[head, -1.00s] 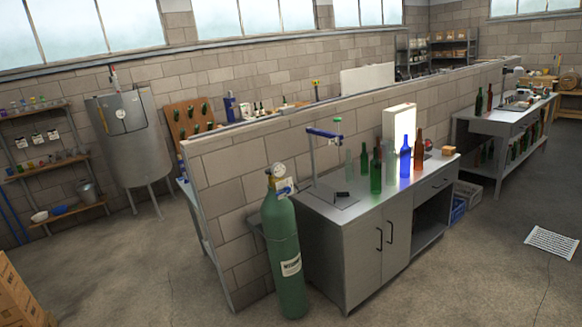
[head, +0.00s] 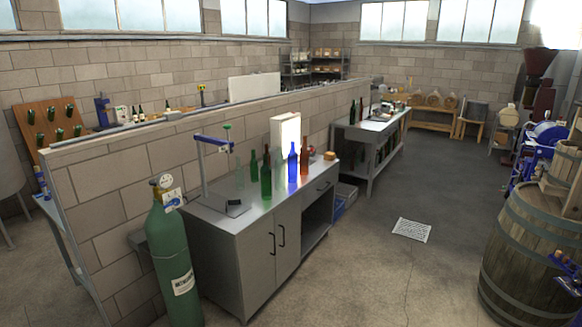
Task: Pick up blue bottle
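The blue bottle (head: 292,165) stands upright on the grey metal cabinet counter (head: 228,221), near the middle of the head view. A brown bottle (head: 305,157) stands just right of it. A dark green bottle (head: 266,181) stands to its left and nearer to me. Clear glass and another green bottle (head: 253,163) stand further left. The blue bottle looks unobstructed from here. My gripper does not show in the view, and the bottle is some distance away across the floor.
A green gas cylinder (head: 174,265) stands at the counter's left end. A bottling stand (head: 203,170) is on the counter. A block wall (head: 120,198) runs behind it. A wooden barrel (head: 530,262) stands at right. A white grate (head: 412,230) lies on otherwise open floor.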

